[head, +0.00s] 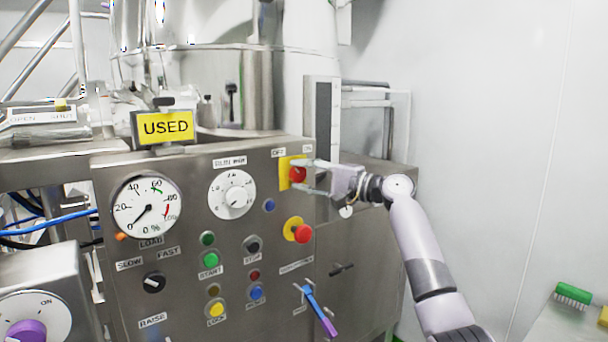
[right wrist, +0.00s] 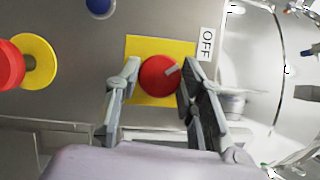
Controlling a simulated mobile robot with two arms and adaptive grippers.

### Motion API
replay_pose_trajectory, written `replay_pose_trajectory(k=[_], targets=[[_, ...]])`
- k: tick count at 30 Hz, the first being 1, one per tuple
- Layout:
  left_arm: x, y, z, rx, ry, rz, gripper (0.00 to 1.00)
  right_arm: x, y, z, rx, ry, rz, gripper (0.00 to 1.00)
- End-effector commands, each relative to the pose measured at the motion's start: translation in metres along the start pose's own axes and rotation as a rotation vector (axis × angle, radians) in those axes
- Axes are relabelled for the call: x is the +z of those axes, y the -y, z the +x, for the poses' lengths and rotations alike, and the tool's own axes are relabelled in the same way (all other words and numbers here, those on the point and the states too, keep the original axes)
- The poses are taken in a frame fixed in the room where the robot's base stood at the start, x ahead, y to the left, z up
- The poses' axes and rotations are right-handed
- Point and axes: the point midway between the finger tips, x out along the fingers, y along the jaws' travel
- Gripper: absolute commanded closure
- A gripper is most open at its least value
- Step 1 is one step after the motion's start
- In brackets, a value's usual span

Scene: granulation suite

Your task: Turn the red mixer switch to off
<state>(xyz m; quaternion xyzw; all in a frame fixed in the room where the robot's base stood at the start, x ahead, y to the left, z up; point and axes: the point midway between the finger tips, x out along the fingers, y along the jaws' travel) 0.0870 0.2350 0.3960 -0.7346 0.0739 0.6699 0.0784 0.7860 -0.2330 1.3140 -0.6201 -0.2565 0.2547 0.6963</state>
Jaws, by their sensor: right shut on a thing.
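The red mixer switch (head: 298,174) is a round red knob on a yellow square plate (head: 284,172) at the panel's upper right. It also shows in the right wrist view (right wrist: 158,76), with a pale mark on its face pointing up and right, toward the OFF label (right wrist: 206,44). In the head view, OFF (head: 278,153) and ON labels sit above the plate. My right gripper (head: 306,172) is shut on the red knob, one finger on each side, as the right wrist view (right wrist: 156,82) also shows. My left gripper is not in view.
A red mushroom button (head: 302,233) on a yellow disc sits below the switch. Several coloured buttons, a dial (head: 232,194), a load gauge (head: 147,206) and a purple-handled lever (head: 320,312) share the steel panel. A yellow USED sign (head: 166,127) stands on top.

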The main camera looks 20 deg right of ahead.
Motion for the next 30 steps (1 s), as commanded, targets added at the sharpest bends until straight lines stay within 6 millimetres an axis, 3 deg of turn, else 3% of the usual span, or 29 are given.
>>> replay_pose_trajectory(k=[10,24,25,30], targets=[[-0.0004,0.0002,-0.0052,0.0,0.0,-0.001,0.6,0.0001,-0.0011,0.0003,0.047,0.001,-0.102,0.92],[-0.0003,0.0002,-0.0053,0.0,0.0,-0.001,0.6,0.0002,-0.0018,0.0004,0.052,0.001,-0.115,0.92],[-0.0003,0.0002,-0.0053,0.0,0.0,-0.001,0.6,0.0002,-0.0019,0.0004,0.052,0.001,-0.115,0.63],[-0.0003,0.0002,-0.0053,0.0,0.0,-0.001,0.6,0.0002,-0.0014,0.0004,0.051,0.001,-0.114,0.52]])
